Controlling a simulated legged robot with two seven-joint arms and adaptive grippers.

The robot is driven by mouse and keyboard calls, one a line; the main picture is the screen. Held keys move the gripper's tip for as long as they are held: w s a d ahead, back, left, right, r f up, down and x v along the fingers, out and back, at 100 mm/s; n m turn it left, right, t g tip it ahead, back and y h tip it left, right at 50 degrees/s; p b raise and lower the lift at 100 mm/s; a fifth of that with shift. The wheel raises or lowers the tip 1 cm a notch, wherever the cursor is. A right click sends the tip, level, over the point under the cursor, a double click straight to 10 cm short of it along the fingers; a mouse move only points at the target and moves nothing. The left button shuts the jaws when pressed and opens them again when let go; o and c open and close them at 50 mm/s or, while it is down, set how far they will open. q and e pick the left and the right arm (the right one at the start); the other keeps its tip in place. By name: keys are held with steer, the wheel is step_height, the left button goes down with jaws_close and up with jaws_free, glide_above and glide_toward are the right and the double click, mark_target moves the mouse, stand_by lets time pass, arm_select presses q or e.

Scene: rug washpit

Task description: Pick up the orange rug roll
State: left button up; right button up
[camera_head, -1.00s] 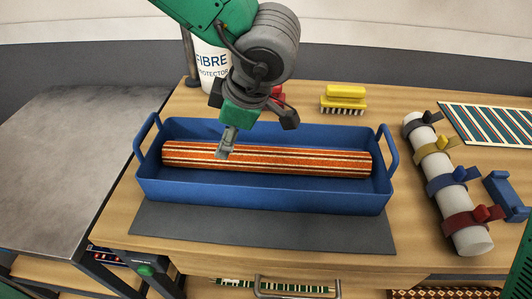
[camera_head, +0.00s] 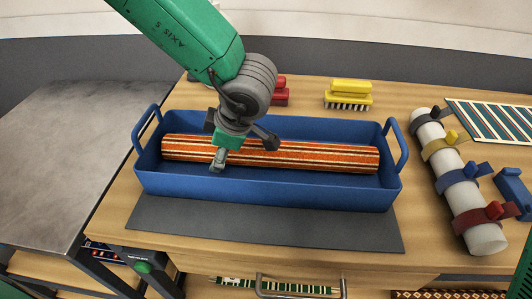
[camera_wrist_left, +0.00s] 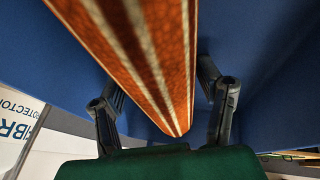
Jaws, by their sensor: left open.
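The orange rug roll (camera_head: 320,156), striped in cream and dark lines, lies lengthwise in the blue tray (camera_head: 270,190). My left gripper (camera_head: 219,156) is over the roll, left of its middle, pointing down. In the left wrist view the roll (camera_wrist_left: 160,60) runs between the two spread fingers of the left gripper (camera_wrist_left: 162,82). The fingers are open, with a gap visible on the left side; whether the right finger touches the roll is unclear. My right gripper is not in view.
The tray has raised walls and a handle at each end. Behind it stand a yellow brush (camera_head: 348,95) and a red object (camera_head: 279,92). A white roll with coloured straps (camera_head: 477,238) lies to the right. A grey mat (camera_head: 260,228) lies clear in front.

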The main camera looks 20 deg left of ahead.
arm_select(q)
steer(key=shift+w+d+r, duration=0.1)
steer(key=shift+d, duration=0.35)
jaws_close()
